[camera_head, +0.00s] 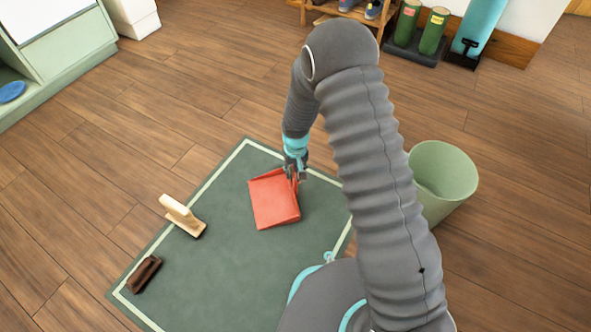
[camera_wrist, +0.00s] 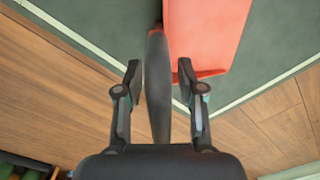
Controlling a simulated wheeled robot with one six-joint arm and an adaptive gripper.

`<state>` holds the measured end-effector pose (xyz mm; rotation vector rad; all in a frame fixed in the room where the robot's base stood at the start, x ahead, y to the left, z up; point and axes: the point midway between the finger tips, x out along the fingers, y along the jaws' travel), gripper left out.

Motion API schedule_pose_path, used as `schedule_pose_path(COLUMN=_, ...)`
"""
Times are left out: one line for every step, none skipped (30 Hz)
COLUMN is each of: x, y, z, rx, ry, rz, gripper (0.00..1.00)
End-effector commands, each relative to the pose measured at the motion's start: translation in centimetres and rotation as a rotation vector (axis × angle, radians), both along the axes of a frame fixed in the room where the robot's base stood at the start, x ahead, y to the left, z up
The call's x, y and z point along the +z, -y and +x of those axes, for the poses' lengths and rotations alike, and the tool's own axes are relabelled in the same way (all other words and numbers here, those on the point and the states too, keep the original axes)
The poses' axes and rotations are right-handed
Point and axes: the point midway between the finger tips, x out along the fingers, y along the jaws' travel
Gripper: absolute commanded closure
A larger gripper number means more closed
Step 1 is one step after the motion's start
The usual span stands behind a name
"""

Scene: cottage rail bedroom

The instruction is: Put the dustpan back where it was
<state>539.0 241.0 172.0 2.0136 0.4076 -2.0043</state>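The red dustpan (camera_head: 274,199) lies on the green mat (camera_head: 215,262) with a pale border, near its far right corner. My gripper (camera_head: 296,174) is at the dustpan's right rear side. In the wrist view, the red pan (camera_wrist: 205,35) shows at the top, and a dark handle (camera_wrist: 157,90) runs down from its edge. My gripper (camera_wrist: 160,80) is open, with one finger on each side of the handle. A gap shows between the handle and each finger. The handle's near end is hidden by the gripper's body.
A pale wooden brush (camera_head: 181,214) and a dark brown brush (camera_head: 144,273) stand along the mat's left edge. A light green bin (camera_head: 440,180) stands right of my arm. Green boots (camera_head: 432,32) and a shoe rack are at the back. Wooden floor to the left is clear.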

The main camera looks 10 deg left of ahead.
Motion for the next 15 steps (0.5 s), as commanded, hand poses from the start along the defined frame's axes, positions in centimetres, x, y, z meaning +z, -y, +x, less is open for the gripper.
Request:
schedule_pose_path(x=0.0, y=0.0, z=0.0, rx=0.000, ry=0.000, rz=0.000, gripper=0.61)
schedule_pose_path(x=0.0, y=0.0, z=0.0, rx=0.000, ry=0.000, rz=0.000, gripper=0.61)
schedule_pose_path(x=0.0, y=0.0, z=0.0, rx=0.000, ry=0.000, rz=0.000, gripper=0.61)
schedule_pose_path(x=0.0, y=0.0, z=0.0, rx=0.000, ry=0.000, rz=0.000, gripper=0.61)
schedule_pose_path(x=0.0, y=0.0, z=0.0, rx=0.000, ry=0.000, rz=0.000, gripper=0.61)
schedule_pose_path(x=0.1, y=0.0, z=0.0, rx=0.000, ry=0.000, rz=0.000, gripper=0.61)
schedule_pose_path(x=0.3, y=0.0, z=0.0, rx=0.000, ry=0.000, rz=0.000, gripper=0.61)
schedule_pose_path(x=0.5, y=0.0, z=0.0, rx=0.000, ry=0.000, rz=0.000, gripper=0.61)
schedule_pose_path(x=0.7, y=0.0, z=0.0, rx=0.000, ry=0.001, rz=0.000, gripper=0.61)
schedule_pose_path(x=1.0, y=0.0, z=0.1, rx=0.000, ry=0.002, rz=0.001, gripper=0.61)
schedule_pose_path(x=1.4, y=0.0, z=0.1, rx=0.000, ry=0.002, rz=0.001, gripper=0.61)
schedule_pose_path(x=2.1, y=0.0, z=0.1, rx=0.000, ry=0.004, rz=0.002, gripper=0.61)
schedule_pose_path(x=2.6, y=0.0, z=0.1, rx=0.000, ry=0.004, rz=0.002, gripper=0.61)
schedule_pose_path(x=3.1, y=0.0, z=0.1, rx=0.000, ry=0.004, rz=0.002, gripper=0.61)
schedule_pose_path(x=4.0, y=0.0, z=0.1, rx=0.000, ry=0.004, rz=0.002, gripper=0.61)
